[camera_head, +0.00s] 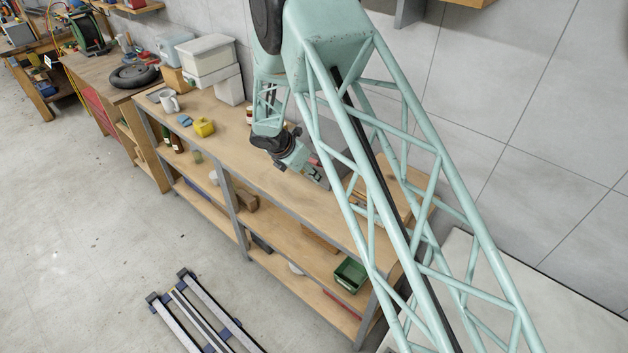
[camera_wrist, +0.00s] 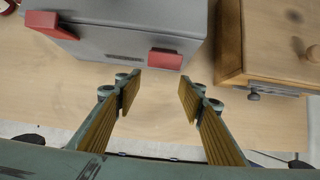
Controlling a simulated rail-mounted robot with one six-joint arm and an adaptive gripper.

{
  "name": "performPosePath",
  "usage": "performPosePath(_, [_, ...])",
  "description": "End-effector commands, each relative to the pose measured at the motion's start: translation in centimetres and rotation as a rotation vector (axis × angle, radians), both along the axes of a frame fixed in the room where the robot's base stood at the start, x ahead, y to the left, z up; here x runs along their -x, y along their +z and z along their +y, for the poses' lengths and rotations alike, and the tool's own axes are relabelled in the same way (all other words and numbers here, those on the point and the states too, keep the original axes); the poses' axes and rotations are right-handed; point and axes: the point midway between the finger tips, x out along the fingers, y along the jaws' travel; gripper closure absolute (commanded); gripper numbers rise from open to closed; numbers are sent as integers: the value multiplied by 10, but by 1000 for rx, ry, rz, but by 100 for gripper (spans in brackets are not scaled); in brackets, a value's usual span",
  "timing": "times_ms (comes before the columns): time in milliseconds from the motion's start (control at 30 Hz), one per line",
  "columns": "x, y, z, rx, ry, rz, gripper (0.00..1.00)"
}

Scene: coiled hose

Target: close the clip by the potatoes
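A grey box (camera_wrist: 125,35) with two red clips on its near edge fills the upper left of the wrist view. The left red clip (camera_wrist: 52,25) looks larger and juts out from the box. The right red clip (camera_wrist: 165,58) is smaller and sits lower against the front; I cannot tell surely whether each is open or closed. No potatoes can be made out. My gripper (camera_wrist: 160,87) is open and empty, its fingertips just short of the right clip. In the head view my arm partly hides the grey box (camera_head: 312,168) on the bench.
A wooden drawer cabinet (camera_wrist: 272,40) with a round knob stands right of the box, across a narrow gap. On the bench, a yellow object (camera_head: 204,127) and a mug (camera_head: 169,101) stand to the left. The bench top (camera_head: 235,135) between is mostly clear. A green bin (camera_head: 350,275) is below.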

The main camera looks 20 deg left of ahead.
Motion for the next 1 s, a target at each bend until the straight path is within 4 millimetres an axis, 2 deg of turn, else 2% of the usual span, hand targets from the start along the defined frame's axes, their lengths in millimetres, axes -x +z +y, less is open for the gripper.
performPosePath(1000, [-2, -21, 0, 105, 2, -275, 64])
